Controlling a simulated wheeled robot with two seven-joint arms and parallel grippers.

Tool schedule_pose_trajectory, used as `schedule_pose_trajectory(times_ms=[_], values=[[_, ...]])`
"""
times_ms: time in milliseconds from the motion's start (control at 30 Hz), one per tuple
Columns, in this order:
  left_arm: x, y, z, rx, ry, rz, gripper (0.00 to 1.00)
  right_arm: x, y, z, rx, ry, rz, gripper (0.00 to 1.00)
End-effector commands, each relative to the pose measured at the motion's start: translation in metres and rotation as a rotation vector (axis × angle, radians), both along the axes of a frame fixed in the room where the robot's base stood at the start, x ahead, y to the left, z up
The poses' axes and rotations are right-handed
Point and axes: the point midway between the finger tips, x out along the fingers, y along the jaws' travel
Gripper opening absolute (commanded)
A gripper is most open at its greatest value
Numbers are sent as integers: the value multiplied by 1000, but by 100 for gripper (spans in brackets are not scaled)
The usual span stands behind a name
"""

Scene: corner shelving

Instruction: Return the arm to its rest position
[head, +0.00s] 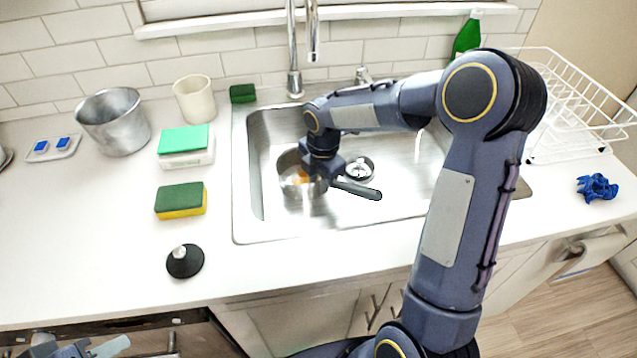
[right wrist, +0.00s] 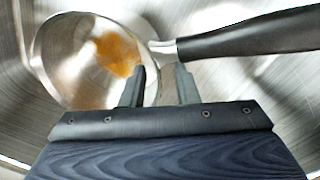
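My right arm reaches into the sink (head: 420,195). Its gripper (head: 325,182) is low in the basin beside a metal pan (head: 290,180) with a dark handle (head: 358,188). In the right wrist view the two fingers (right wrist: 160,85) stand apart, with a gap between the tips. The pan (right wrist: 75,75) with an orange-brown stain (right wrist: 118,52) lies beyond them, and the base of its black handle (right wrist: 255,35) is just past the tips. I cannot tell whether they touch it. Part of my left gripper (head: 80,348) shows at the bottom left edge; its fingers are mostly cut off.
A faucet (head: 294,60) stands behind the sink. A green-yellow sponge (head: 180,200), black stopper (head: 185,262), metal pot (head: 115,125) and cup (head: 194,100) are on the left counter. A white dish rack (head: 575,105) and blue object (head: 596,188) are at right.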

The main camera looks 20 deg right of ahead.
Motion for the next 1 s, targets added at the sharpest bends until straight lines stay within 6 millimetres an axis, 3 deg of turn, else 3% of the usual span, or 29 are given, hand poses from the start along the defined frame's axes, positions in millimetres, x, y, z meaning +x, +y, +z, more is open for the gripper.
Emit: schedule_pose_trajectory(times_ms=[100,300,667,767,1000], values=[[0,0,2,0,0,0,36,-1,-1,25,0,-7,-2,28],[0,0,3,0,0,0,36,-4,-1,51,1,-4,0,28],[0,0,5,0,0,0,36,-13,-3,67,11,-13,-55,28],[0,0,8,0,0,0,36,-33,-5,87,45,-34,-201,28],[0,0,17,0,0,0,36,-120,-3,135,237,-80,-803,28]])
